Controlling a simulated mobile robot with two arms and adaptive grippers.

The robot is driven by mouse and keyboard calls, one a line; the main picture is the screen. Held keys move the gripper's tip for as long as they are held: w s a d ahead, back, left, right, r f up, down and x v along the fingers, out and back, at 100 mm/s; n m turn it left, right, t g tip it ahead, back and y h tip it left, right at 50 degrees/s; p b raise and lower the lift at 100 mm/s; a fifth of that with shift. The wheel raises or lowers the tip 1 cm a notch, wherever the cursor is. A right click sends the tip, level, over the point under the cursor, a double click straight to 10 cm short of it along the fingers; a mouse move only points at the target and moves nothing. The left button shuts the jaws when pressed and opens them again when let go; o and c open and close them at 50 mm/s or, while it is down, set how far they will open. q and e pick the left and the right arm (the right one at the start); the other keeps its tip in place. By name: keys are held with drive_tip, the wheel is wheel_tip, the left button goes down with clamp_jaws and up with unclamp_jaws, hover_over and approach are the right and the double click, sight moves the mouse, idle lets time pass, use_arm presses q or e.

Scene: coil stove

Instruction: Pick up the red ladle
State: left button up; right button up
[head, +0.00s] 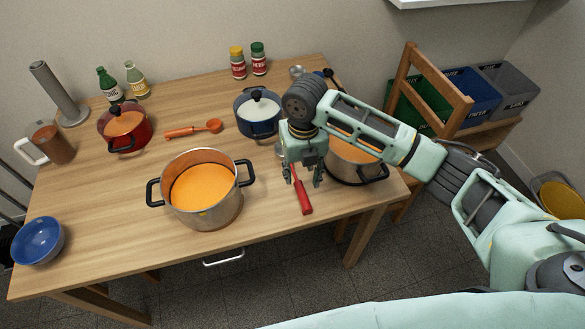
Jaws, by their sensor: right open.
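The red ladle (303,198) lies on the wooden table, right of the large steel pot. Its red handle points toward the table's front edge. Its far end is mostly hidden behind my right gripper. My right gripper (303,181) points down over the ladle, with its open fingers on either side of the handle. I cannot tell whether the fingers touch it. My left gripper is not in view.
A large steel pot (238,208) with orange contents stands left of the ladle. Another steel pot (347,174) stands close on the right, partly behind my arm. A blue pot (258,128) is behind. An orange spoon (185,132) lies farther left.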

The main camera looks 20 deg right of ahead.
sight(301, 187)
drive_tip(key=shift+w+d, duration=0.2)
drive_tip(key=shift+d, duration=0.05)
drive_tip(key=shift+f, duration=0.3)
wheel_tip(301, 187, down, 7)
drive_tip(key=shift+a+r+p, duration=0.1)
drive_tip(key=shift+a+p, duration=0.05)
drive_tip(key=shift+p, duration=0.5)
drive_tip(key=shift+c, duration=0.6)
clamp_jaws()
